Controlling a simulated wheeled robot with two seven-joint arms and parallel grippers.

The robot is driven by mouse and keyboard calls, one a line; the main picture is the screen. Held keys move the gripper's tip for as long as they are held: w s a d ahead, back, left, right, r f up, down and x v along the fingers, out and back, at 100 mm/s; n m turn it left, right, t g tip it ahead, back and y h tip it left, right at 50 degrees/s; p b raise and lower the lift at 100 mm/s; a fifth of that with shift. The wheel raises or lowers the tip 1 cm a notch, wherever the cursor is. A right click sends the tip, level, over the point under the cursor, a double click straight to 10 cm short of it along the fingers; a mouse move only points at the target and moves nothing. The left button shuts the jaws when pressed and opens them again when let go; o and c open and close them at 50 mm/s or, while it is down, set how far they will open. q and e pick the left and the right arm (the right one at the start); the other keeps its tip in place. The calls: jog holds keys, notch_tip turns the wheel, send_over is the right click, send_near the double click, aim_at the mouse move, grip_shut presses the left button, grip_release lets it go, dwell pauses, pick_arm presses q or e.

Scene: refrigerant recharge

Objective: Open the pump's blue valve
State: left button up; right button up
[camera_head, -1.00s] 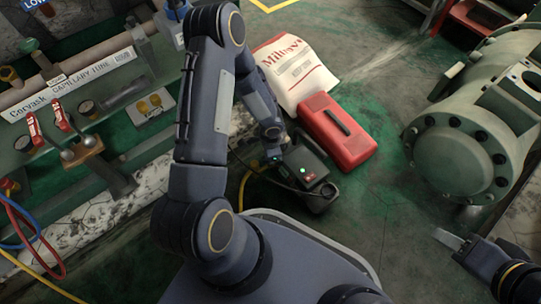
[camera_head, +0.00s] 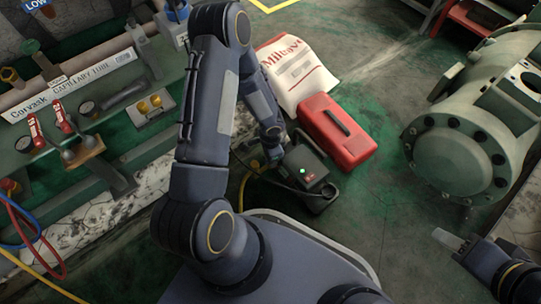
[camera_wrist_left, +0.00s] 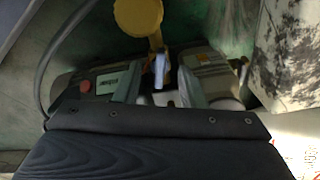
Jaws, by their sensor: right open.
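The pump (camera_head: 308,170) is a dark grey unit with a small green light, on the green floor in the middle of the head view. It also fills the left wrist view (camera_wrist_left: 95,80). There the blue valve (camera_wrist_left: 160,70) shows as a small pale blue lever below a round yellow part. My left gripper (camera_wrist_left: 161,88) has its two fingers apart, one on each side of the valve; I cannot tell if they touch it. In the head view the left arm mostly hides its gripper and the valve. My right gripper (camera_head: 450,241) is open and empty at the lower right.
A red case (camera_head: 338,130) and a white printed bag (camera_head: 295,72) lie just behind the pump. A large green flanged cylinder (camera_head: 455,155) stands at the right. A valve panel with gauges (camera_head: 85,110) is at the left, with blue, red and yellow hoses below.

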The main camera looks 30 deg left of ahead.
pick_arm(q)
notch_tip(320, 180, up, 8)
jog(key=p, duration=0.6)
jog(key=shift+r, duration=0.25)
notch_tip(320, 180, up, 21)
jog(key=s+a+n+t, duration=0.2)
jog(key=s+a+n, duration=0.1)
jog(key=n, duration=0.2)
jog(key=s+d+r+n+t+h, duration=0.2)
jog(key=s+d+r, duration=0.2)
jog(key=s+r, duration=0.3)
jog(key=s+d+r+n+t+h, duration=0.2)
jog(key=s+d+r+n, duration=0.1)
jog(key=s+r, duration=0.35)
notch_tip(320, 180, up, 35)
jog(key=p, duration=3.5)
jog(key=shift+s+r+m+p, duration=0.15)
jog(key=shift+s+m+p, duration=0.15)
jog(key=shift+p, duration=0.1)
